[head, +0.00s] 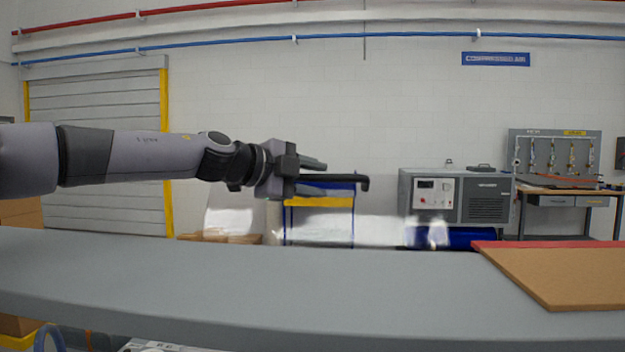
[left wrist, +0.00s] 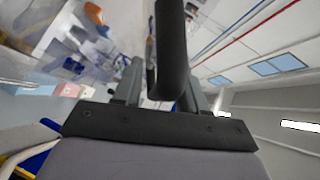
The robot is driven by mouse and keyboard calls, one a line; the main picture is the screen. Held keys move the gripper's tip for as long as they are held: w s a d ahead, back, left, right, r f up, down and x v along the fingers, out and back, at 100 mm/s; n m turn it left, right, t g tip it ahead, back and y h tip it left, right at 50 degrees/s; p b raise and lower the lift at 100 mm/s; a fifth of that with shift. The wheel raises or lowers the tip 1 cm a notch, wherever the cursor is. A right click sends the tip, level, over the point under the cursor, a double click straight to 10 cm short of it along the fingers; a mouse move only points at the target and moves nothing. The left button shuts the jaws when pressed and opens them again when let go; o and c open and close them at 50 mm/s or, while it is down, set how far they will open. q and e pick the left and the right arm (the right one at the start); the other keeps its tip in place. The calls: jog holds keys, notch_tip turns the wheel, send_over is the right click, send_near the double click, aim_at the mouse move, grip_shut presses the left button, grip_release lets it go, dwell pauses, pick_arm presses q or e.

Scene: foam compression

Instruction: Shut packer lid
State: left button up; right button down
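My left gripper (head: 322,177) reaches in from the left in the head view, held above the long grey surface. The bar also covers the middle of the left wrist view (left wrist: 171,50). I cannot clearly identify a packer lid. A grey machine (head: 425,210) with a control panel and vents stands far back at the right, well apart from my gripper. My right gripper is not in view.
A long grey surface (head: 200,285) spans the foreground, mostly bare. A brown board (head: 570,275) with a red edge lies at its right. A blue and yellow stand (head: 318,202) is behind my gripper. A workbench (head: 570,191) with a tool panel (head: 555,145) is far right.

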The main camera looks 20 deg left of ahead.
pick_arm(q)
jog(key=shift+s+a+r+b, duration=0.1)
jog(key=shift+s+a+b, duration=0.2)
jog(key=shift+s, duration=0.2)
jog(key=b+v, duration=0.1)
jog(key=v, duration=0.4)
jog(key=shift+s+a+r, duration=0.1)
jog(key=shift+s+a, duration=0.05)
jog(key=shift+s, duration=0.1)
jog(key=shift+s+a, duration=0.1)
jog(key=shift+s, duration=0.05)
jog(key=shift+s, duration=0.1)
jog(key=f+v, duration=0.1)
jog(key=v, duration=0.7)
jog(key=shift+s, duration=0.15)
dwell(0.4)
